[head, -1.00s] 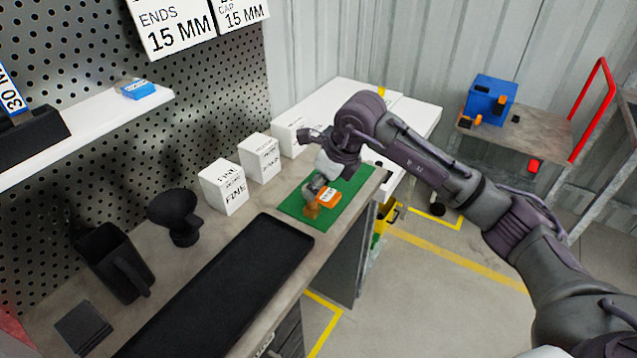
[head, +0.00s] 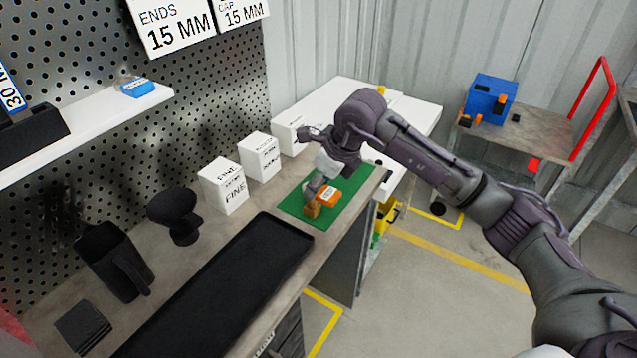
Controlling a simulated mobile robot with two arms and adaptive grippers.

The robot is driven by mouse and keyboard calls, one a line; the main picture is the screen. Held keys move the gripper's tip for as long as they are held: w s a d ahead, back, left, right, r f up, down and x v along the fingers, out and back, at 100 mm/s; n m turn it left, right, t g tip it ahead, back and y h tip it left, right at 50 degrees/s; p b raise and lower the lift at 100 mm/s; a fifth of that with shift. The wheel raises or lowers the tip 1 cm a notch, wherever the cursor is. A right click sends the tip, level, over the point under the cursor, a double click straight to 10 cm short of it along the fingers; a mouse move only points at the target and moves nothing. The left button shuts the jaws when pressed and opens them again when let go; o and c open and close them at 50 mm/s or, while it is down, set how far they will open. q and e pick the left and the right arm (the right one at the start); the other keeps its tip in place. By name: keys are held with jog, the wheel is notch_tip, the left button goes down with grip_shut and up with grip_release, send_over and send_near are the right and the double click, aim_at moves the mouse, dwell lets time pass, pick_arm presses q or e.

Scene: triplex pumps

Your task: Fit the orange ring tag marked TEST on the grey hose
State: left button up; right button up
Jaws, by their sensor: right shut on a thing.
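An orange tag with a white label (head: 329,195) is at the green mat (head: 345,205) on the workbench. Its lettering is too small to read. My right gripper (head: 313,199) points down over the mat and is shut on an orange piece that shows at its fingertips, beside the label. I cannot tell whether the piece is lifted off the mat. I cannot make out a grey hose. My left gripper is not in view.
A long black tray (head: 225,290) lies left of the mat. White boxes (head: 223,187) stand behind it by the pegboard. A black funnel-shaped thing (head: 174,212) and a black jug (head: 112,260) are further left. A cart with a blue box (head: 488,99) stands at the right.

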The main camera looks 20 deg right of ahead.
dwell(1.2)
jog(key=shift+f+b, duration=0.25)
jog(key=shift+b, duration=0.2)
jog(key=shift+f, duration=0.3)
jog(key=shift+f+b, duration=1.7)
jog(key=shift+f, duration=0.05)
jog(key=o, duration=1.2)
jog(key=shift+o, duration=0.2)
jog(key=shift+r, duration=0.1)
jog(key=v, duration=1.2)
